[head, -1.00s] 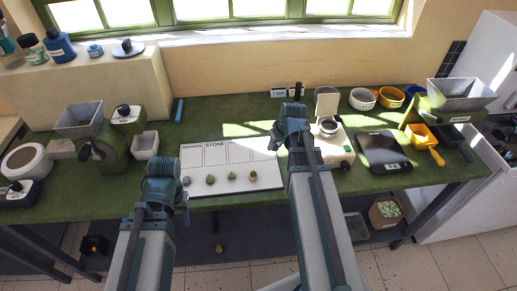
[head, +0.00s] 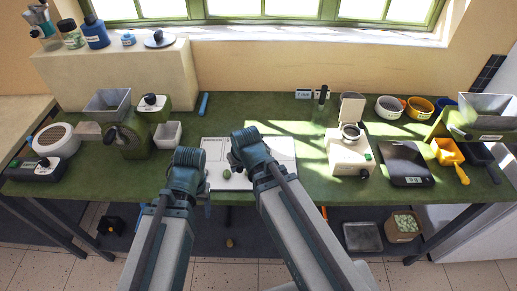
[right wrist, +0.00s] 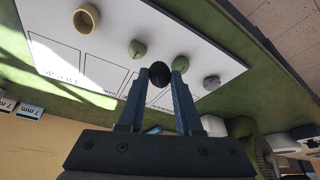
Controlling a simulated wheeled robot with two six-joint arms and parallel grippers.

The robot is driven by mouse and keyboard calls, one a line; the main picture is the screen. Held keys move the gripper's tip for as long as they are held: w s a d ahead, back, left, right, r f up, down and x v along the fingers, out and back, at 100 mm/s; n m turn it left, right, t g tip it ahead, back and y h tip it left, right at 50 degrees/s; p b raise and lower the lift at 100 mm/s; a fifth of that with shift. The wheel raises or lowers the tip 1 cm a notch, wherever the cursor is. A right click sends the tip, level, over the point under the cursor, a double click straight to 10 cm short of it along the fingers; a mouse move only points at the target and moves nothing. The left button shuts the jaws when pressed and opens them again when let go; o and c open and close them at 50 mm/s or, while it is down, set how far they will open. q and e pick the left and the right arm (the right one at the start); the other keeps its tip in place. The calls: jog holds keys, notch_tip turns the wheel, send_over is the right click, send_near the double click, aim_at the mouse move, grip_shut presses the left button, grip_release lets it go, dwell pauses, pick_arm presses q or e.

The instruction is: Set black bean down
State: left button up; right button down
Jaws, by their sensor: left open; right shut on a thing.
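A round black bean (right wrist: 158,73) is between the fingertips of my right gripper (right wrist: 160,77) in the right wrist view. The gripper is shut on it, above the white board marked STONE (right wrist: 103,72). On the board lie a tan ring-like piece (right wrist: 87,18), two green beans, one (right wrist: 137,50) to the left of the black bean and one (right wrist: 180,63) behind the right finger, and a grey stone (right wrist: 211,82). In the head view my right gripper (head: 236,162) is over the board, its fingers mostly hidden. My left gripper (head: 207,188) is open at the board's left edge.
A white device (head: 348,155) and a black scale (head: 405,163) stand right of the board. Bowls (head: 389,107) and a yellow scoop (head: 447,152) are further right. A grinder (head: 128,138) and a small white tray (head: 167,134) stand at left. Green tabletop is free behind the board.

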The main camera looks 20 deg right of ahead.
jog(key=w+d, duration=0.3)
jog(key=w+d+f+b, duration=0.1)
jog(key=w+d, duration=0.2)
jog(key=w, duration=0.1)
jog(key=w+d, duration=0.3)
jog(key=w, duration=0.1)
jog(key=shift+w+d+f, duration=0.2)
jog(key=shift+w+d, duration=0.2)
jog(key=shift+w, duration=0.05)
jog(key=f+b, duration=0.3)
jog(key=b, duration=0.1)
jog(key=shift+w+d+f, duration=0.2)
jog(key=shift+f, duration=0.15)
jog(key=shift+f, duration=0.15)
jog(key=c, duration=0.6)
grip_release()
